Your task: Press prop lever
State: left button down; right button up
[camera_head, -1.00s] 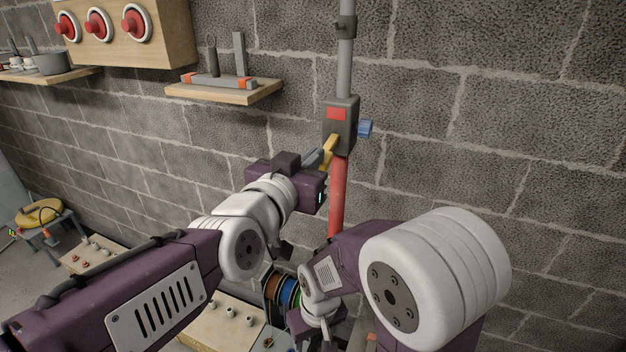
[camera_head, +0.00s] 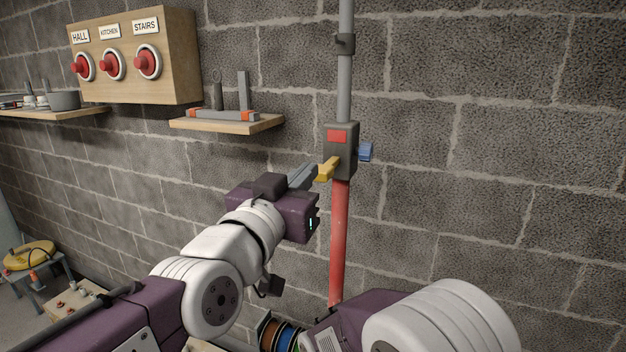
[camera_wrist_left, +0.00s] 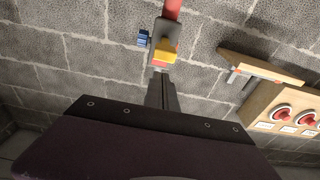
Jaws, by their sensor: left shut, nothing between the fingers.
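The yellow prop lever (camera_head: 328,168) sticks out from a dark box (camera_head: 342,146) with a red patch, mounted on an upright pole, grey above and red below (camera_head: 339,240). My left gripper (camera_head: 313,168) is shut and empty, its grey fingertips right beside the lever's free end; I cannot tell if they touch. In the left wrist view the shut fingers (camera_wrist_left: 162,82) point at the yellow lever (camera_wrist_left: 165,54), which appears just past the tips. My right gripper is not in view; only part of my right arm shows at lower right.
A blue knob (camera_head: 366,152) sits on the box's right side. A wall shelf (camera_head: 228,126) holds grey tools left of the pole. A wooden panel with red buttons (camera_head: 184,52) hangs further left. Cable reels (camera_head: 280,336) stand below. The wall right of the pole is bare.

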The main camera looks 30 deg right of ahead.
pick_arm(q)
jog(key=v, duration=0.7)
jog(key=shift+a+f, duration=0.25)
jog(key=shift+f, duration=0.05)
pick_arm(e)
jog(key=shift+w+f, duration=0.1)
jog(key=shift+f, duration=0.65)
pick_arm(q)
jog(key=shift+w+d, duration=0.1)
jog(key=shift+w, duration=0.05)
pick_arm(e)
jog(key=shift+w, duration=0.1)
